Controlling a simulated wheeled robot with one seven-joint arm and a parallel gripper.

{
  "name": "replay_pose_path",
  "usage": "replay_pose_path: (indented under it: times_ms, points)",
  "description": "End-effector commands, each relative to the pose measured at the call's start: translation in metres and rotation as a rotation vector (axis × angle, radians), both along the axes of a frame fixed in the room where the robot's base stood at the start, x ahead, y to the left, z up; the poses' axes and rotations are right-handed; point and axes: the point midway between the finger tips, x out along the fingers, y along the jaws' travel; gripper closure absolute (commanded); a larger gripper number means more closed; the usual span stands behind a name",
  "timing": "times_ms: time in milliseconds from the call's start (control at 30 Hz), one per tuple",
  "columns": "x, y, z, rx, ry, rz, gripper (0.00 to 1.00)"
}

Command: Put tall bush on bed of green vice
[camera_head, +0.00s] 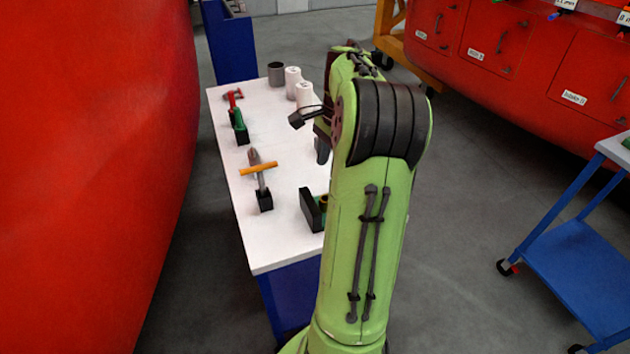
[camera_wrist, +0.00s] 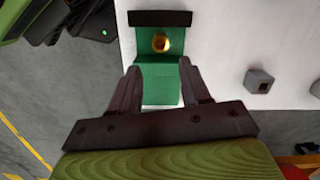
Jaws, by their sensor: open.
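The green vice (camera_wrist: 160,85) lies ahead of my gripper (camera_wrist: 160,72) in the wrist view, with a black jaw (camera_wrist: 160,18) across its far end. A brass-coloured round bush (camera_wrist: 160,42) sits on the vice's bed near that jaw. My gripper is open and nothing is gripped. Its fingers appear on either side of the vice's near part, short of the bush; I cannot tell the height gap. In the head view the vice (camera_head: 311,210) and bush (camera_head: 324,201) show partly beside my arm.
The white table (camera_head: 285,240) also holds an orange-handled tool (camera_head: 259,168) in a black block, a red and green item (camera_head: 238,120), a grey cup (camera_head: 276,73) and white cylinders (camera_head: 293,80). A blue cart (camera_head: 585,265) stands at right. A red shell (camera_head: 90,180) flanks the left.

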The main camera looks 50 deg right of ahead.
Motion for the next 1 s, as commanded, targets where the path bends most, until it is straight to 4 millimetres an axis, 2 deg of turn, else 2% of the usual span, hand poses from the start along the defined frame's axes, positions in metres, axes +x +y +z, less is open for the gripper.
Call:
replay_pose_path:
  times_ms: [133, 167, 233, 267, 333, 433, 500, 600, 633, 700, 800, 1000]
  points:
    - [0.002, 0.004, 0.002, -0.007, 0.000, 0.021, 0.53]
    - [0.005, 0.010, 0.005, -0.018, -0.001, 0.048, 0.53]
    - [0.015, 0.037, 0.018, -0.066, -0.005, 0.173, 0.53]
    - [0.019, 0.054, 0.026, -0.094, -0.008, 0.250, 0.53]
    - [0.025, 0.101, 0.045, -0.173, -0.024, 0.470, 0.53]
    - [0.017, 0.170, 0.065, -0.286, -0.067, 0.805, 0.53]
    - [0.002, 0.215, 0.072, -0.362, -0.117, 1.045, 0.53]
    - [-0.031, 0.267, 0.073, -0.461, -0.215, 1.379, 0.53]
    - [-0.041, 0.279, 0.070, -0.486, -0.247, 1.468, 0.53]
    - [-0.061, 0.300, 0.063, -0.533, -0.318, 1.642, 0.53]
    - [-0.079, 0.316, 0.054, -0.573, -0.390, 1.798, 0.53]
    - [-0.085, 0.321, 0.050, -0.585, -0.413, 1.854, 0.53]
